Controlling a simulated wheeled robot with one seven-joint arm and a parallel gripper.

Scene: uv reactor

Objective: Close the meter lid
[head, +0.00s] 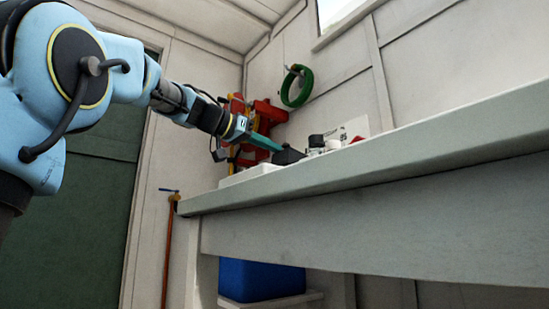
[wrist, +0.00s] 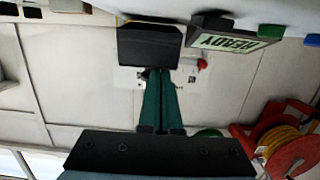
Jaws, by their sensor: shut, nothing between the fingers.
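My gripper (head: 277,148) reaches out over the bench, its long teal fingers shut together with nothing between them. In the wrist view the fingers (wrist: 158,75) point at a dark block-like part (wrist: 150,46), and their tips end near its edge. I cannot tell whether they touch it. In the head view a dark part (head: 289,156) sits right at the fingertips, low above the bench top. It may be the meter or its lid, but its hinge and how far it stands open cannot be made out.
The bench (head: 400,158) runs along the right, with small white and grey items (head: 325,143) on it. A red reel (wrist: 292,150) and a green hose coil (head: 296,86) are by the wall. A READY display (wrist: 232,42) is beside the dark block in the wrist view.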

